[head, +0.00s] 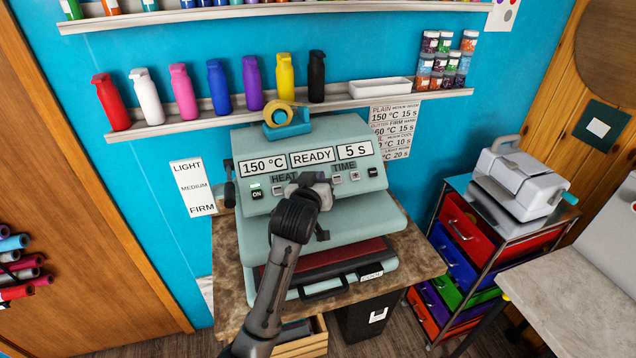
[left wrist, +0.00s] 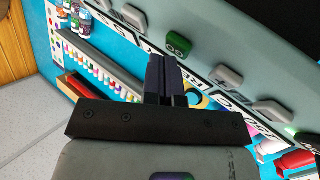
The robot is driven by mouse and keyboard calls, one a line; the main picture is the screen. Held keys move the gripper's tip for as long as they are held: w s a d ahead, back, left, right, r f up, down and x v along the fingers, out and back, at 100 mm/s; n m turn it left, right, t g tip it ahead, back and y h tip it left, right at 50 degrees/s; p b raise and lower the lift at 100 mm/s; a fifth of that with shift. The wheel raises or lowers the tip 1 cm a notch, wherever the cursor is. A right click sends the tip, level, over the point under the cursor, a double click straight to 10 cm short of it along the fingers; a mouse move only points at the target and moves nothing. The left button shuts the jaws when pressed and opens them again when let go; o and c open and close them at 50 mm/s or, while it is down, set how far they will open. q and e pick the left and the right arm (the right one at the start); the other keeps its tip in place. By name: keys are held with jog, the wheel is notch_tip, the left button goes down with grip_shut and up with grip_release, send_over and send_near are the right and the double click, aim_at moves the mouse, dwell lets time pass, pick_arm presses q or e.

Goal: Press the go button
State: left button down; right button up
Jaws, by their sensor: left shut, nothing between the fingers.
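The pale green heat press (head: 335,215) stands on a bench, with displays reading 150 °C, READY and 5 s. The go button (left wrist: 178,43) is a green key in the middle of the button row in the left wrist view. In the head view my left gripper hides that part of the panel. My left gripper (head: 312,183) is in front of the panel's middle, below the READY display. In the left wrist view its fingers (left wrist: 165,74) are together and empty, close to the button. I cannot tell whether they touch the panel. My right gripper is not in view.
Grey keys (head: 337,179) sit beside the gripper, and the ON key (head: 257,194) is at the panel's left. A tape dispenser (head: 287,122) stands on top of the press. A shelf of coloured bottles (head: 220,86) is behind. A drawer cart (head: 470,235) stands to the right.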

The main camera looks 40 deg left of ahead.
pick_arm(q)
jog(key=shift+w+a+f, duration=0.1)
jog(key=shift+a+f, duration=0.05)
jog(key=shift+f, duration=0.05)
dwell(0.4)
jog(key=shift+s+d+r+p, duration=0.35)
jog(key=shift+d+r+p, duration=0.2)
jog(key=shift+r, duration=0.1)
dwell(0.3)
jog(key=shift+s+d+r, duration=0.45)
jog(key=shift+d+r, duration=0.3)
jog(key=shift+r, duration=0.15)
jog(key=shift+s+d+r, duration=0.45)
jog(key=shift+d+r, duration=0.3)
jog(key=shift+r, duration=0.1)
